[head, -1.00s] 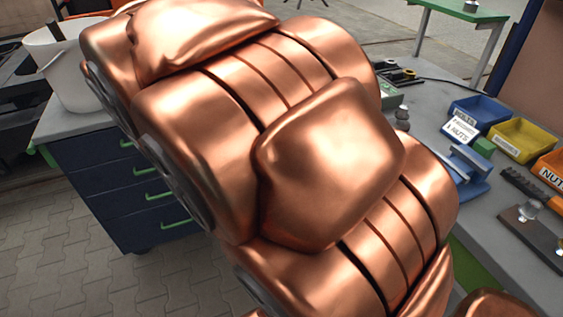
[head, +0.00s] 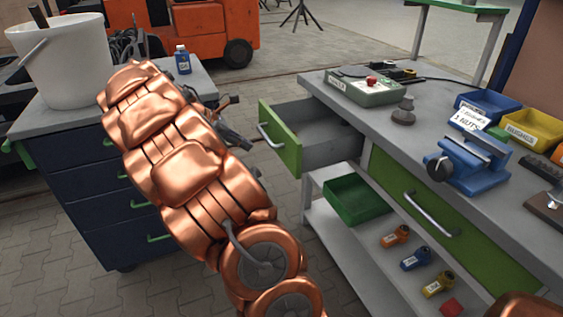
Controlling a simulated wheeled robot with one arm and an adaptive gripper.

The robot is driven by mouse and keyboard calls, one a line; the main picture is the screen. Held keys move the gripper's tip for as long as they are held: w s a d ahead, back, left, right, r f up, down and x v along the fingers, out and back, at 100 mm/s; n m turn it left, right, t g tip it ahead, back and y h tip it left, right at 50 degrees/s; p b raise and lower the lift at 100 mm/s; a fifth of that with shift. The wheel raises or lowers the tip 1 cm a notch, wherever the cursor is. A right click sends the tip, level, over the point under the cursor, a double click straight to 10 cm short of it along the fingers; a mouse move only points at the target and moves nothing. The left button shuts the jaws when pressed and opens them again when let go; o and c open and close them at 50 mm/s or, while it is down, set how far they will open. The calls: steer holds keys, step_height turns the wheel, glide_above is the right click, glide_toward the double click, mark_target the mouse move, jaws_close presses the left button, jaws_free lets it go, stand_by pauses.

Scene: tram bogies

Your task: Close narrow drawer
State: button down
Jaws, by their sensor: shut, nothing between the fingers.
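The narrow drawer (head: 280,141) has a green front and a pale bar handle. It stands pulled out from the left end of the grey workbench, and its grey inside (head: 328,135) shows. My gripper (head: 238,128) is partly hidden behind my copper-coloured arm. It is shut and empty, to the left of the drawer front, with a visible gap between them.
A wider green drawer (head: 430,215) in the bench is shut. A green bin (head: 357,200) is on the shelf below. A blue vise (head: 470,162) is on the bench. A dark blue cabinet (head: 105,200) with a white bucket (head: 62,62) stands left. Paved floor lies between.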

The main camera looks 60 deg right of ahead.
steer(key=d, duration=0.1)
steer(key=b, duration=0.1)
glide_toward(290, 158)
steer(key=x, duration=0.5)
steer(key=shift+w+a+f, duration=0.2)
steer(key=shift+f, duration=0.35)
steer(key=shift+s+d, duration=0.35)
steer(key=shift+d, duration=0.25)
